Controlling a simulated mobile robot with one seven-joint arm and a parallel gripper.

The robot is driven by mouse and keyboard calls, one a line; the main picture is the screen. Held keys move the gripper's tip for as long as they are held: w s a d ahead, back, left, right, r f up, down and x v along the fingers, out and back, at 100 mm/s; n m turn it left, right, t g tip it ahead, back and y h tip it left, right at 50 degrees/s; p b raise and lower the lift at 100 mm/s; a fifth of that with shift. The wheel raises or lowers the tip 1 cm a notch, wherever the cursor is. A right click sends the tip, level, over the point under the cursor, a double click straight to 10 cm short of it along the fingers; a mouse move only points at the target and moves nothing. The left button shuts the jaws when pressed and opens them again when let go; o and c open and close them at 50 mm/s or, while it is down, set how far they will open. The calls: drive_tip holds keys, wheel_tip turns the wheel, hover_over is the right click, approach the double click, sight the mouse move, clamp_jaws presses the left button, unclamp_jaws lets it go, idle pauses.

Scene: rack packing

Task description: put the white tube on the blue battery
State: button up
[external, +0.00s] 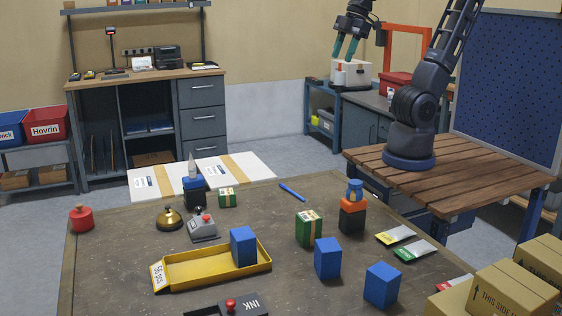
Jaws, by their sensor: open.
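A pale grey-white tapered piece, which looks like the white tube (192,164), stands upright with its narrow end up. It appears to rest on a block with a blue top and a dark lower part, which looks like the blue battery (194,187), at the back left of the table. My gripper (344,55) is raised high at the upper right, far from both. Its two teal fingers point down, apart, with nothing seen between them.
A brass bell (169,219), a grey box with a red knob (202,227) and a small green box (227,197) stand nearby. A yellow tray (190,271) holds a blue block (243,246). An orange-and-black block (352,218) carries a blue item. Cartons (492,295) crowd the front right.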

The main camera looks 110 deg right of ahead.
drive_tip(key=s+f+m, duration=0.2)
drive_tip(key=s, duration=0.5)
drive_tip(key=shift+a+f+m+t, duration=0.15)
drive_tip(key=shift+f+m+t, duration=0.15)
drive_tip(key=shift+f, duration=0.1)
idle(0.7)
